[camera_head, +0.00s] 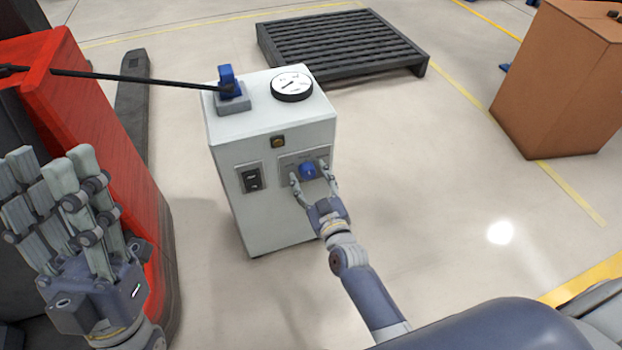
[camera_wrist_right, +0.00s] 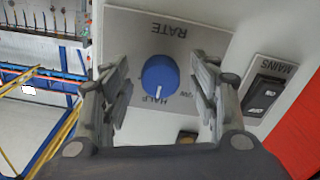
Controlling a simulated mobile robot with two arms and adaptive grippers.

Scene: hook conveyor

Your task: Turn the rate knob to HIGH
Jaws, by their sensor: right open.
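The blue rate knob (camera_head: 308,170) is on a grey plate on the front of a white control box (camera_head: 275,215). In the right wrist view the knob (camera_wrist_right: 160,76) appears upside down, under the word RATE, its white mark pointing at HALF. LOW is partly hidden by a finger; I cannot read HIGH. My right gripper (camera_head: 310,177) is open in front of the plate, one finger on each side of the knob, with gaps between fingers and knob in the wrist view. My left gripper (camera_head: 70,195) is open and empty at the left, away from the box.
A black MAINS switch (camera_head: 250,178) is beside the knob plate. A round gauge (camera_head: 292,87) and a blue lever (camera_head: 228,85) are on the box top. A red machine (camera_head: 85,110) stands left, a dark pallet (camera_head: 340,42) behind, a brown carton (camera_head: 555,80) right. Floor between is clear.

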